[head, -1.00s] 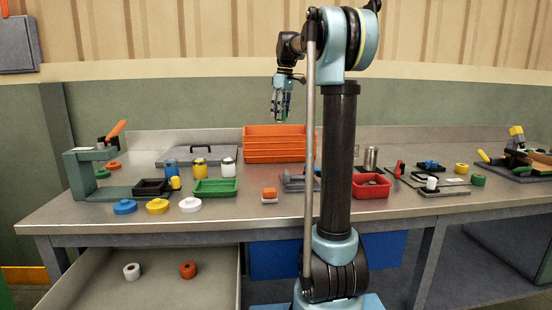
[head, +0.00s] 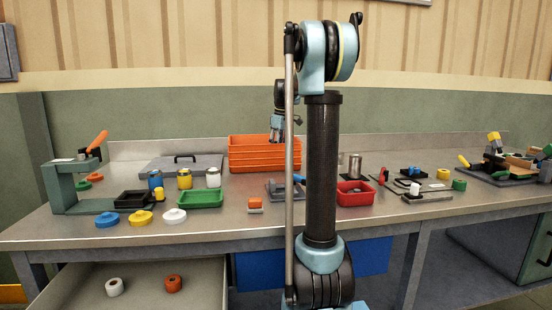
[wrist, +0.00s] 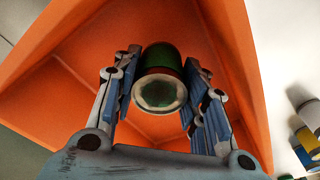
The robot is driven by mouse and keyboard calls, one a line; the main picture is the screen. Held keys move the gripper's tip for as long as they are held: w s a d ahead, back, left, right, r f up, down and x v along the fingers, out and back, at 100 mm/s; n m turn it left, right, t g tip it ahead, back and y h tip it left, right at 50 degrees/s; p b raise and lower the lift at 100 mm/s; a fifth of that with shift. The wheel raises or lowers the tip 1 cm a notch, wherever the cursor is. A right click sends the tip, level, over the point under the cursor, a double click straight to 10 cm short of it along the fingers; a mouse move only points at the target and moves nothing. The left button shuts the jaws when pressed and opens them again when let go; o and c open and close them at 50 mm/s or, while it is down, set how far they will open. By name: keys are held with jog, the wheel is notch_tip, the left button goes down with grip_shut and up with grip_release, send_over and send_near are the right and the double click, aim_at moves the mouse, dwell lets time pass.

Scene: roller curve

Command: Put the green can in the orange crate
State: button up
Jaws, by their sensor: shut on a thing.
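The orange crate (head: 264,155) stands at the back of the bench, left of my arm's column. My gripper (wrist: 158,88) is shut on the green can (wrist: 160,58), with a finger on each side of it. In the wrist view the can's pale round end faces the camera, and the orange crate (wrist: 55,85) surrounds the can and fingers from above. In the head view my gripper (head: 277,137) is at the crate's right part, partly behind my arm's rod. The can is hidden there. I cannot tell whether it touches the crate floor.
Blue, yellow and white-topped cans (head: 184,179) stand left of the crate behind a green tray (head: 200,199). A red bin (head: 356,198) and a metal cylinder (head: 355,165) are right of my column. Loose lids lie at the front left.

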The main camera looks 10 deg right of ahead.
jog(key=shift+f, duration=1.45)
jog(key=o, duration=1.2)
jog(key=shift+c, duration=0.2)
jog(key=r, duration=0.8)
jog(key=s+d+r, duration=0.1)
jog(key=r, duration=0.3)
